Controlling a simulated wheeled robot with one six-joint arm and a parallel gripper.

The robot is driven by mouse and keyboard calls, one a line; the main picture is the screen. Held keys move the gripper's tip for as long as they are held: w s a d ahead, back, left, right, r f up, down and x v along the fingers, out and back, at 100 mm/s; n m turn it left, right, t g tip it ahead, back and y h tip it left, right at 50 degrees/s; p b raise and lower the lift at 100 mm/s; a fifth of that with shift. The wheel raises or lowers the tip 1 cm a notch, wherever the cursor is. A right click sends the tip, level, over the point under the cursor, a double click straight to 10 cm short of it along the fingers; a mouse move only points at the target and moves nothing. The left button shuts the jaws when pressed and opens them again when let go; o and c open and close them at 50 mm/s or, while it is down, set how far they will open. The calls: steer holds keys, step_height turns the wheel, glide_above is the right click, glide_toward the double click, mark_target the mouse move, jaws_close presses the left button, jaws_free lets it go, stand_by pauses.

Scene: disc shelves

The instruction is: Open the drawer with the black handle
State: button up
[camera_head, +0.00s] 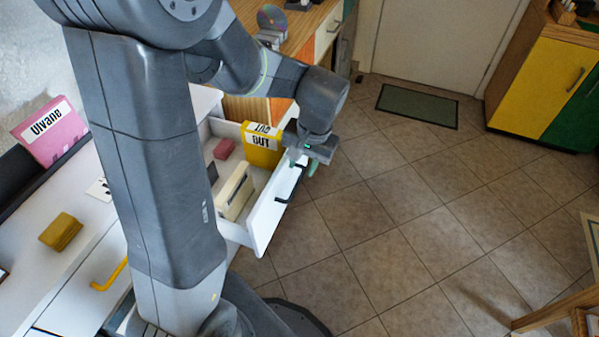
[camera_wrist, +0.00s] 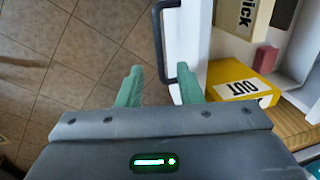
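The white drawer (camera_head: 268,205) is pulled out, with its inside showing. Its black handle (camera_head: 290,186) is on the front panel. In the wrist view the black handle (camera_wrist: 158,40) stands out from the drawer front (camera_wrist: 190,30), its lower end in line with the gap between my fingers. My gripper (camera_head: 309,165) is at the far end of the handle, outside the drawer front. In the wrist view my gripper (camera_wrist: 159,88) has its green fingers apart, one on each side of the handle's line, and not visibly touching it.
The drawer holds a yellow box labelled OUT (camera_head: 262,152), a cream box (camera_head: 235,192) and a red block (camera_head: 224,148). A yellow handle (camera_head: 110,275) is on the cabinet at left. The tiled floor (camera_head: 400,225) in front of the drawer is clear.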

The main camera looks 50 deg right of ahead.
mark_target(297, 183)
step_height(297, 183, up, 7)
steer(key=s, duration=0.1)
steer(key=shift+s+d+r+p, duration=0.15)
steer(key=shift+d+p, duration=0.1)
steer(key=shift+p, duration=0.05)
steer(key=f, duration=0.4)
steer(key=w+f+b, duration=0.1)
steer(key=f, duration=0.4)
steer(key=w+a+f, duration=0.1)
steer(key=f, duration=0.3)
steer(key=shift+w+f+b, duration=0.15)
steer(key=shift+f+b, duration=0.15)
steer(key=shift+w+a, duration=0.1)
steer(key=shift+w, duration=0.15)
